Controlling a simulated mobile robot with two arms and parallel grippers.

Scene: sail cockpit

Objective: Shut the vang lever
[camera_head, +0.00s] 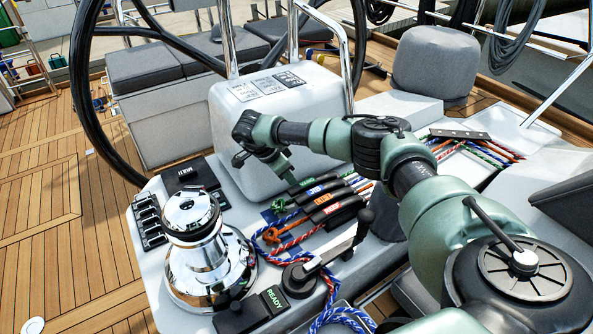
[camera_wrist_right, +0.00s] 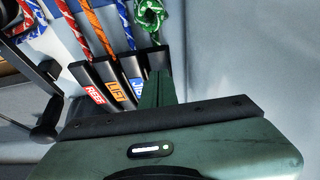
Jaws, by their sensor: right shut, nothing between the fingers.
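The vang lever (camera_head: 308,182), a black clutch handle with a green label, is the farthest of a row on the white console. It looks laid down like the others, but I cannot tell if it is fully shut. My right gripper (camera_head: 286,173) is shut and empty, pointing down at the lever's far left end. In the right wrist view my fingers (camera_wrist_right: 156,88) cover most of the lever, and its black end by the green rope (camera_wrist_right: 150,14) shows just beyond them. I cannot tell whether they touch. My left gripper is not in view.
The jib, lift and reef levers (camera_head: 331,209) lie close beside it. A winch handle (camera_head: 340,248) and a chrome winch (camera_head: 200,250) stand nearer. The white pod (camera_head: 270,125) with chrome rails rises behind. The black steering wheel (camera_head: 77,90) is at the left.

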